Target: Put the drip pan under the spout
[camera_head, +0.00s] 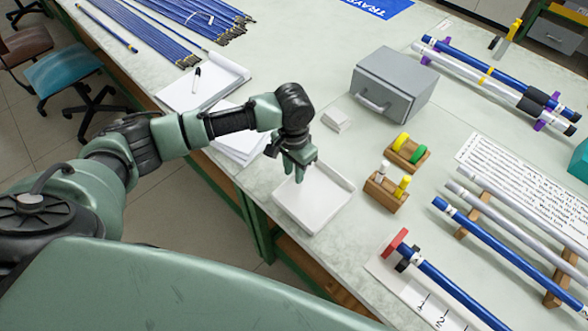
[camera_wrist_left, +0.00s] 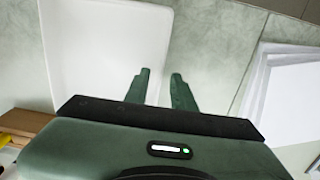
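A shallow white tray (camera_head: 313,200), which looks like the drip pan, lies on the pale bench near its front edge. It also fills the upper left of the left wrist view (camera_wrist_left: 85,45). My left gripper (camera_head: 299,174) points down over the tray's far left rim. In the left wrist view its two green fingers (camera_wrist_left: 159,78) are apart, with the tray's edge running between them. I cannot tell whether they touch the rim. No spout can be made out. My right gripper is not in view.
A grey box with a handle (camera_head: 394,85) stands behind the tray. Small wooden holders (camera_head: 386,194) with coloured pieces stand right of it. Paper sheets (camera_head: 238,146) lie to its left. Blue and white rods (camera_head: 510,250) rest on racks at right.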

